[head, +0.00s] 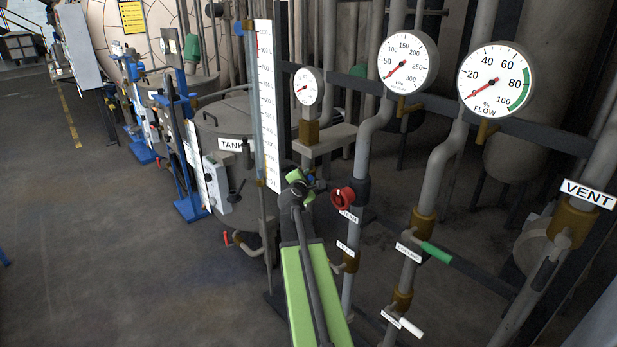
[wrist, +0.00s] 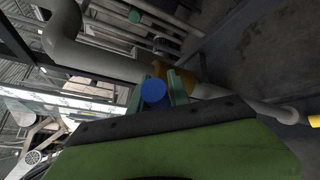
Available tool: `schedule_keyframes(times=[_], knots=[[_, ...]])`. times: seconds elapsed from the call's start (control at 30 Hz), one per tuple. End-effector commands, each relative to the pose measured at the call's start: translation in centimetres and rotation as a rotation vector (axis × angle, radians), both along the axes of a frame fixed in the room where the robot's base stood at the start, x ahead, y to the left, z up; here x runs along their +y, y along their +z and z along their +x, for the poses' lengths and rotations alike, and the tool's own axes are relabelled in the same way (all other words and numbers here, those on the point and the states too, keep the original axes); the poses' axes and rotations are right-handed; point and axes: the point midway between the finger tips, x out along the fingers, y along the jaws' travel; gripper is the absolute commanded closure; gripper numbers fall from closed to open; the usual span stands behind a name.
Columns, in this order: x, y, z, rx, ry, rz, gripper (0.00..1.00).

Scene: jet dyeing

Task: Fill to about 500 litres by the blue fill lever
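The blue fill lever (head: 310,181) shows as a small blue patch beside my gripper (head: 300,183) in the head view. In the wrist view its round blue end (wrist: 153,91) lies between the two teal fingers of my gripper (wrist: 155,93). Whether the fingers press on it or only flank it is not clear. The lever's pipe joint is mostly hidden by my gripper. The tall white level scale (head: 266,105) stands behind, by the tank (head: 225,120); I cannot make out a liquid level. The flow dial (head: 496,80) has its red needle at the low end.
A red steam wheel (head: 343,198), a green-handled lever (head: 436,252) and a white-handled lever (head: 411,328) sit on pipes to the right. A pressure dial (head: 408,62) stands above them. The tank's red-handled drain (head: 228,240) is low left. The floor at left is clear.

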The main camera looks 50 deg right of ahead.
Motion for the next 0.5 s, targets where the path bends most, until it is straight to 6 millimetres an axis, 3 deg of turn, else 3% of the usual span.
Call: schedule_keyframes(times=[0.03,0.13,0.5], knots=[[0.13,-0.02,0.08,0.000,0.001,0.001,0.88],[0.29,-0.02,0.20,0.000,0.004,0.000,1.00],[0.57,-0.03,0.42,0.001,0.008,0.001,1.00]])
